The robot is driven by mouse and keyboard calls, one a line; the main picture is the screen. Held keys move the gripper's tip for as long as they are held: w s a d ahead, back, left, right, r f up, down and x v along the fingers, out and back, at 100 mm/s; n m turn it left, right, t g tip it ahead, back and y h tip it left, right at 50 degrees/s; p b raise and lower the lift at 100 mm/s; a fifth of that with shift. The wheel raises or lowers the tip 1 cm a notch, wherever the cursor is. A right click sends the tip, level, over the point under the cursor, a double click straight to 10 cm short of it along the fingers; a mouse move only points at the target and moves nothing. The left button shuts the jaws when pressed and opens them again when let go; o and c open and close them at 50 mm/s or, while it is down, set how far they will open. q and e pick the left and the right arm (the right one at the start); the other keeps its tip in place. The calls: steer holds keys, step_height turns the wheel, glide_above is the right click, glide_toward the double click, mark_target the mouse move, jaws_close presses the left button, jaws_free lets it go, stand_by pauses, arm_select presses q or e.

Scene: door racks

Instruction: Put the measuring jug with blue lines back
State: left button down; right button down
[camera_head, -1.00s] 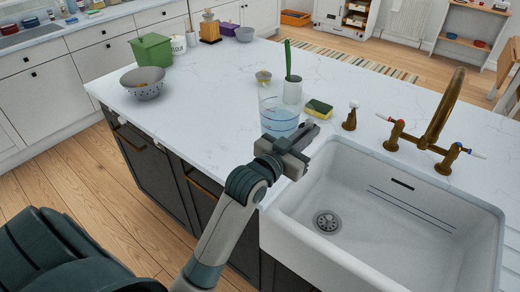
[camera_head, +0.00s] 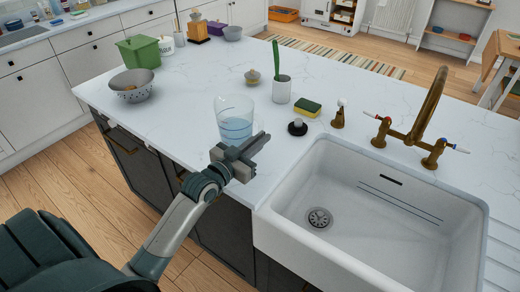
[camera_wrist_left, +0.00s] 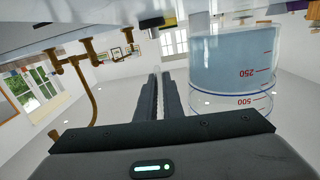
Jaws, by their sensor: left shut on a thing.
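The clear measuring jug (camera_head: 235,122) is over the counter's front part, left of the sink, with bluish contents low in it. I cannot tell whether the jug's base touches the counter. My right gripper is out of view.
The white sink (camera_head: 360,200) and brass tap (camera_head: 425,120) are to the right. A black stopper (camera_head: 297,127), sponge (camera_head: 307,107) and white cup with green brush (camera_head: 281,88) stand behind the sink's left corner. A grey colander (camera_head: 132,85) and green box (camera_head: 139,51) are far left. Counter between is clear.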

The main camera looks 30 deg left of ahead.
arm_select(q)
steer(key=shift+f+p, duration=0.5)
steer(key=shift+f, duration=1.45)
steer(key=c, duration=2.3)
jaws_free()
steer(key=shift+f, duration=0.2)
steer(key=o, duration=0.4)
steer(key=shift+s+r, duration=0.1)
steer(key=shift+r, duration=0.05)
